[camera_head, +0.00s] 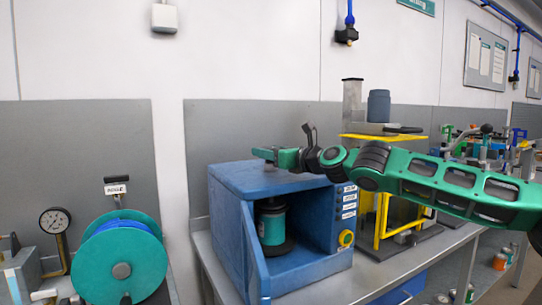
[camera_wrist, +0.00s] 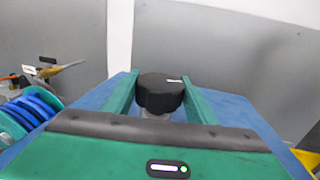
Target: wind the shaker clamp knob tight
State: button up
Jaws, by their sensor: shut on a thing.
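The shaker is a blue box (camera_head: 232,178) on the grey bench, with an open front. A teal and dark can (camera_head: 272,226) stands upright inside it. My gripper (camera_head: 266,154) is over the top of the box, reaching in from the right. In the wrist view, the black clamp knob (camera_wrist: 160,93) sits on a light stem above the blue top, between the two green fingers of my gripper (camera_wrist: 160,78). The gripper is shut on the knob. In the head view the fingers mostly hide the knob.
A yellow-framed machine (camera_head: 383,215) stands close right of the shaker, under my arm. A teal reel (camera_head: 122,262) and a gauge (camera_head: 55,221) are at the left. Labels and a yellow button (camera_head: 346,238) are on the shaker's right face. The grey wall is behind.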

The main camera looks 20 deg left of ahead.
jog(key=m+t+h, duration=0.5)
jog(key=t, duration=0.1)
jog(key=shift+w+r+h, duration=0.1)
jog(key=shift+r+h, duration=0.05)
jog(key=shift+h, duration=0.15)
jog(key=shift+w+d+m+t+h, duration=0.15)
jog(key=shift+m+t+h, duration=0.65)
jog(key=shift+m+h, duration=0.7)
jog(key=shift+d+t+h, duration=0.1)
jog(key=shift+t+h, duration=0.2)
jog(key=shift+h, duration=0.4)
jog(key=o, duration=1.1)
jog(key=shift+c, duration=0.2)
jog(key=shift+s, duration=0.4)
jog(key=v, duration=1)
jog(key=shift+w+d, duration=0.1)
